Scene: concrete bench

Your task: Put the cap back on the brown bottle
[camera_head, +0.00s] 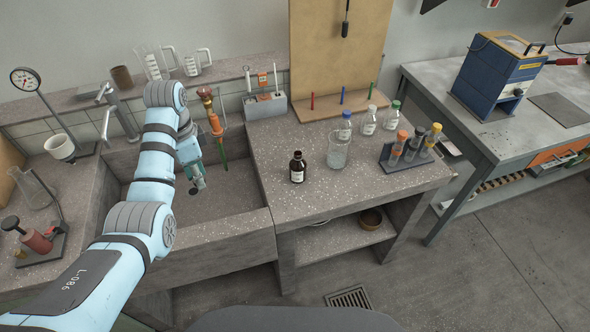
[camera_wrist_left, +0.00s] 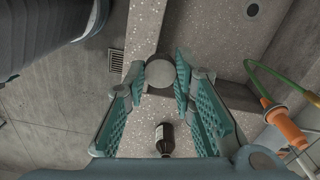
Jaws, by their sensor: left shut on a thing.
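The brown bottle (camera_head: 297,172) stands upright near the left end of the right-hand bench top, with a white label and a dark neck. It also shows in the left wrist view (camera_wrist_left: 164,140), seen between the fingers. My left gripper (camera_head: 197,184) hangs over the sink, left of the bottle and apart from it. Its teal fingers are shut on a small round grey cap (camera_wrist_left: 160,72), held at the fingertips. The cap is tiny in the head view. My right gripper is not in view.
A glass beaker (camera_head: 337,154), several small bottles and a rack of capped tubes (camera_head: 410,150) stand right of the brown bottle. An orange-handled tap with a green hose (camera_head: 213,118) rises beside my left gripper. The bench front before the bottle is clear.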

